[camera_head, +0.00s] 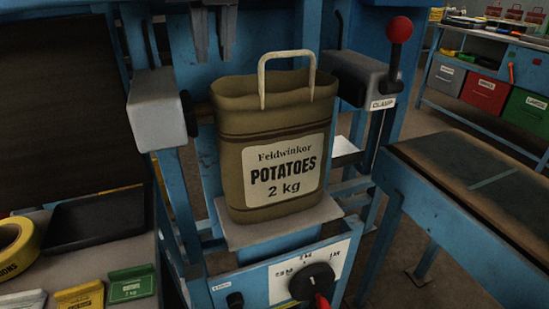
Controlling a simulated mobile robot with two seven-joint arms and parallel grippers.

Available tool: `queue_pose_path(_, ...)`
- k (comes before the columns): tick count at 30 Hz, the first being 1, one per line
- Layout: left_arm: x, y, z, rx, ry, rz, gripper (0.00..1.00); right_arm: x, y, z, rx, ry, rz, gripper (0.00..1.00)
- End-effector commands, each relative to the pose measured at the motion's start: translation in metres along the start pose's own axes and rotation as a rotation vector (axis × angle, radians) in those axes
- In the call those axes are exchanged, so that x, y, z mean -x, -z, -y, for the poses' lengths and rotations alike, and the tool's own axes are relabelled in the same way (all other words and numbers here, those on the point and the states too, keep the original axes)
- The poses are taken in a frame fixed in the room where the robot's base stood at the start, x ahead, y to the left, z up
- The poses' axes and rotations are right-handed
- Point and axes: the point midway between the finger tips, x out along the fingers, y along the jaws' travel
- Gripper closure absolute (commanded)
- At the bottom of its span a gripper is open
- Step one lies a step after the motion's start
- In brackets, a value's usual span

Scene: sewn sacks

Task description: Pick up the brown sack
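The brown sack (232,140) stands upright on a small grey shelf (285,227) of the blue machine. Its white label reads "Feldwinkor POTATOES 2 kg". A pale loop handle (262,82) stands up from its top edge. My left gripper is not in view.
Grey clamp blocks (158,108) (358,75) flank the sack; a red-knobbed lever (399,30) stands right. A black-and-red dial (312,282) sits below. Yellow tape (18,245) and a black tray (98,218) lie left. A blue-framed conveyor (470,180) is at right.

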Motion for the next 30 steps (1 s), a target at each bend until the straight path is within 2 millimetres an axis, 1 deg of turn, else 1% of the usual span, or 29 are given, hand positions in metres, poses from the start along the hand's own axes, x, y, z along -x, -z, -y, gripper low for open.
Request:
queue_pose_path(1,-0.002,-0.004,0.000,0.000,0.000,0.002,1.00,-0.013,0.001,0.000,0.000,0.000,-0.003,0.82)
queue_pose_path(3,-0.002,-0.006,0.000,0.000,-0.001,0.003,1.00,-0.025,0.002,0.000,0.001,0.000,-0.003,0.82)
queue_pose_path(6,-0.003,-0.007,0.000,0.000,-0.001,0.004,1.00,-0.038,0.001,0.000,0.000,0.000,-0.002,0.82)
queue_pose_path(14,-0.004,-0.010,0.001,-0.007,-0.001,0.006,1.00,-0.054,0.002,-0.001,0.001,0.000,-0.001,0.82)
queue_pose_path(22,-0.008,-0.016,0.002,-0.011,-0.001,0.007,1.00,-0.092,0.006,-0.004,0.000,-0.001,-0.002,0.82)
queue_pose_path(25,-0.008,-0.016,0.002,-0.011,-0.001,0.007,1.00,-0.098,0.006,-0.004,0.000,-0.001,0.000,0.82)
queue_pose_path(30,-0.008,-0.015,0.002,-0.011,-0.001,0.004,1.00,-0.098,0.005,-0.004,0.000,-0.001,0.000,0.82)
